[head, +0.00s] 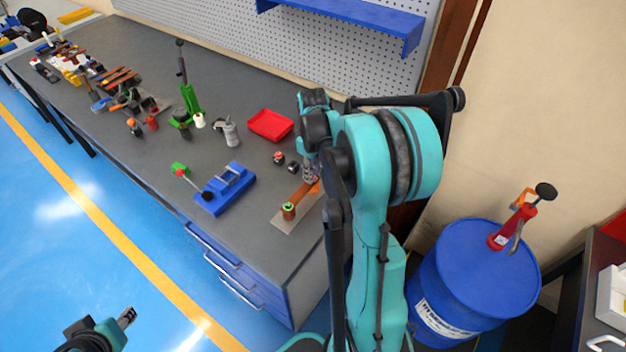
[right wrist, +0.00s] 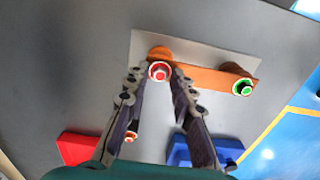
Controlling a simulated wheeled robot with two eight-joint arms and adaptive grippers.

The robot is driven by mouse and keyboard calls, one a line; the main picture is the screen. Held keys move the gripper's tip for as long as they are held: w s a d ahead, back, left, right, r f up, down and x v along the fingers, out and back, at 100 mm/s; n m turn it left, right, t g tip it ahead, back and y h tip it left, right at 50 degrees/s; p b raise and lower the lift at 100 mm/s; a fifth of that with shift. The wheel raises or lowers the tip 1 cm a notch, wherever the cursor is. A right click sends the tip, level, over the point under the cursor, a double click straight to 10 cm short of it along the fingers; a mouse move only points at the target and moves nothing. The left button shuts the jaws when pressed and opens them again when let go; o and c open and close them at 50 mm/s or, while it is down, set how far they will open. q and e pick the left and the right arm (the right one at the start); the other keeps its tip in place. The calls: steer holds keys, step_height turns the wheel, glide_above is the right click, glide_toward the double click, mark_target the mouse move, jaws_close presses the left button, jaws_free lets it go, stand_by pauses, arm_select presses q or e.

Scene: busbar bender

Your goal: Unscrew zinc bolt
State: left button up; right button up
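An orange copper-coloured bar (right wrist: 200,72) lies on a pale plate (right wrist: 222,57) on the workbench. A bolt with a red and white ring (right wrist: 158,71) stands at one end of the bar. A bolt with a green ring (right wrist: 242,87) stands at the other end; it also shows in the head view (head: 289,210). I cannot tell by its metal which bolt is zinc. My right gripper (right wrist: 159,73) is open, its fingertips on either side of the red-ringed bolt; contact is unclear. In the head view my right arm partly hides that end. My left gripper (head: 127,317) is over the floor, away from the bench.
A red tray (head: 270,125) and a blue vise-like tool (head: 225,188) lie near the bar. Small round parts (head: 280,158) sit between them. A green press (head: 188,103) and several hand tools stand farther left. A blue barrel (head: 480,270) stands right of the bench.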

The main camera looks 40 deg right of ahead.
steer(key=shift+m, duration=0.6)
steer(key=shift+m, duration=0.5)
steer(key=shift+c, duration=0.4)
jaws_close()
